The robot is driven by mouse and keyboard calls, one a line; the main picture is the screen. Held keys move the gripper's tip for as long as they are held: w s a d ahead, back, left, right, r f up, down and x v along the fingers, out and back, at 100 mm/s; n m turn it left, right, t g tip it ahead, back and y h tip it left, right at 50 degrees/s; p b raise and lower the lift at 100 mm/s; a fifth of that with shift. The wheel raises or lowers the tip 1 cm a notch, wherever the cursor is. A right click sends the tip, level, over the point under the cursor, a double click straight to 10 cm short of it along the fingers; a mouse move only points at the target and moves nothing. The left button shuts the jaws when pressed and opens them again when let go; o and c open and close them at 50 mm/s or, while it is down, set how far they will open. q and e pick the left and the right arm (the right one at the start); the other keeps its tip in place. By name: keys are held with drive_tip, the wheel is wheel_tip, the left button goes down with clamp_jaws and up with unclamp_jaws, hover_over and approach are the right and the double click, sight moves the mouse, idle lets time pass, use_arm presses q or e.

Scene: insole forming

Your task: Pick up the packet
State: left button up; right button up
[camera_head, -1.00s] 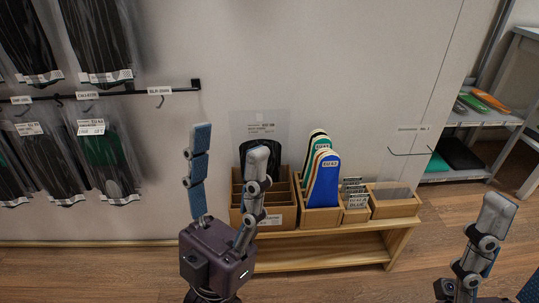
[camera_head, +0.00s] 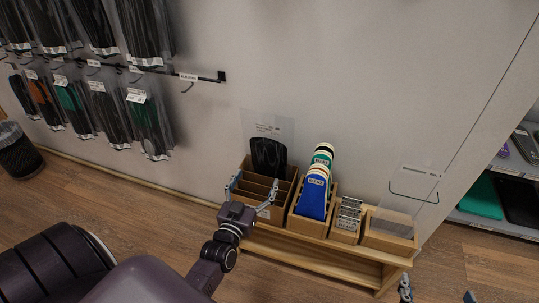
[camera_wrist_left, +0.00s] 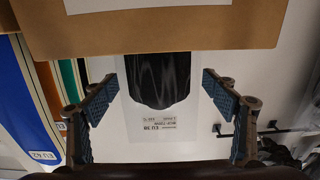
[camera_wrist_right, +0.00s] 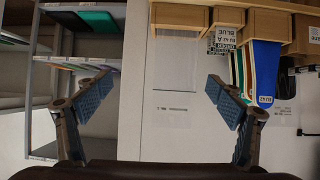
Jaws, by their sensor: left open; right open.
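The packet (camera_head: 268,150) is a clear sleeve with a black insole pair and a white printed label. It stands upright in the rear of a divided brown box (camera_head: 240,172) on a low bench. My left gripper (camera_head: 252,190) is open at the front of that box, fingers spread. In the left wrist view, the packet (camera_wrist_left: 160,82) appears between the open fingers (camera_wrist_left: 160,88), inverted, with no contact visible. My right gripper shows only as fingertips at the bottom right of the head view; its wrist view shows it open and empty (camera_wrist_right: 160,92).
Right of the box are a holder with blue, green and cream insoles (camera_head: 313,192), a small card box (camera_head: 347,220) and an open tray (camera_head: 390,232), all on the wooden bench (camera_head: 300,258). Packets hang on wall rails (camera_head: 150,118) at left. A shelf (camera_head: 500,228) stands at right.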

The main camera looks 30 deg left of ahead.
sight(266, 162)
use_arm(q)
drive_tip(key=b+x, duration=0.1)
drive_tip(key=x, duration=0.2)
drive_tip(key=b+x, duration=0.1)
drive_tip(key=x, duration=0.2)
drive_tip(key=shift+w+d, duration=0.15)
drive_tip(key=shift+w, duration=0.2)
drive_tip(key=shift+w+r, duration=0.15)
drive_tip(key=c, duration=1.3)
use_arm(e)
drive_tip(key=w+a+r+t+y, duration=0.1)
drive_tip(key=r+t, duration=0.2)
drive_tip(key=r, duration=0.3)
drive_tip(key=w+a+r+t+y, duration=0.1)
drive_tip(key=w+r+t, duration=0.1)
drive_tip(key=r, duration=0.4)
drive_tip(key=shift+w+a+r+t, duration=0.15)
drive_tip(key=shift+w+a+t, duration=0.15)
drive_tip(key=shift+t, duration=0.3)
